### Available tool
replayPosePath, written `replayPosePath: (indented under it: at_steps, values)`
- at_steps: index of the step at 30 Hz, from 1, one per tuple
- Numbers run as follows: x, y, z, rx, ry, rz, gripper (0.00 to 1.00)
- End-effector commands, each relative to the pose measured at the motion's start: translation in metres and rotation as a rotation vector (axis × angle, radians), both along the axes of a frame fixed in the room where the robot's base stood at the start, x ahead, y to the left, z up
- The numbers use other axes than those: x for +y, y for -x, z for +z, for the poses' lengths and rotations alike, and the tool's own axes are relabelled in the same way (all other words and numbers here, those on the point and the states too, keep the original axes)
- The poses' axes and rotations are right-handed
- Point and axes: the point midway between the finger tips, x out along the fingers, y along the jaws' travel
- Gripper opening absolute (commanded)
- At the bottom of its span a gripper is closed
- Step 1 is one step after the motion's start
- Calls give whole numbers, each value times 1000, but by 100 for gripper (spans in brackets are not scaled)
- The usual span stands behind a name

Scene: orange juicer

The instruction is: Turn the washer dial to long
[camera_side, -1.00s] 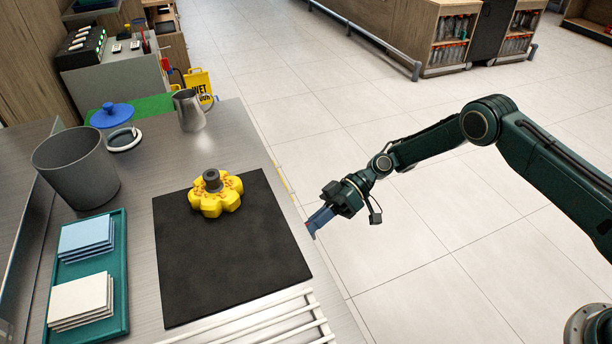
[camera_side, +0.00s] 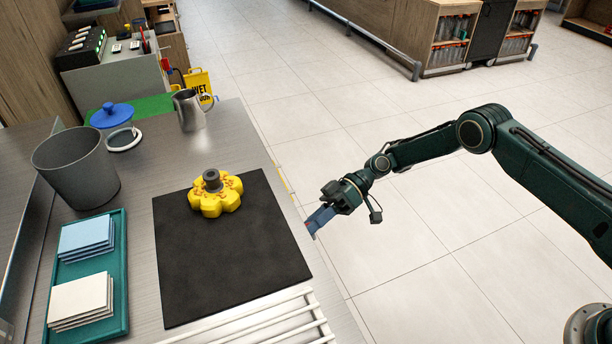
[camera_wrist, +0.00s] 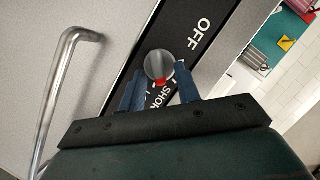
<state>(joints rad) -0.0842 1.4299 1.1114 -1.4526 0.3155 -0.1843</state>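The dial (camera_wrist: 159,65) is a round silver knob with a red mark at its lower edge, set on a black label strip (camera_wrist: 138,80) in the wrist view. The strip reads OFF above and right of the knob and SHORT below it. More lettering beside SHORT is mostly hidden, and I cannot read a full LONG label. The red mark points down toward SHORT. My gripper (camera_wrist: 158,85) is open, its blue fingers apart on the left and right just below the knob; I cannot tell if they touch it. In the side view my gripper (camera_side: 320,218) is beside the counter's right edge, where the dial is hidden.
A curved metal handle (camera_wrist: 62,85) stands out from the grey panel to the left of my fingers. In the side view, a black mat (camera_side: 225,275) with a yellow flower-shaped object (camera_side: 216,203) lies on the counter. The floor right of the counter is clear.

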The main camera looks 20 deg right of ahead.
Motion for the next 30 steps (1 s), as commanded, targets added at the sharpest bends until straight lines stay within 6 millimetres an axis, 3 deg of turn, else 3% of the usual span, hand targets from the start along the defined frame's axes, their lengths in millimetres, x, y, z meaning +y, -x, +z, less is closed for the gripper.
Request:
replayPosePath:
  at_steps: [14,30]
  values:
    - [1,1,0,-29,1,1,33]
    - [1,4,3,-256,2,1,33]
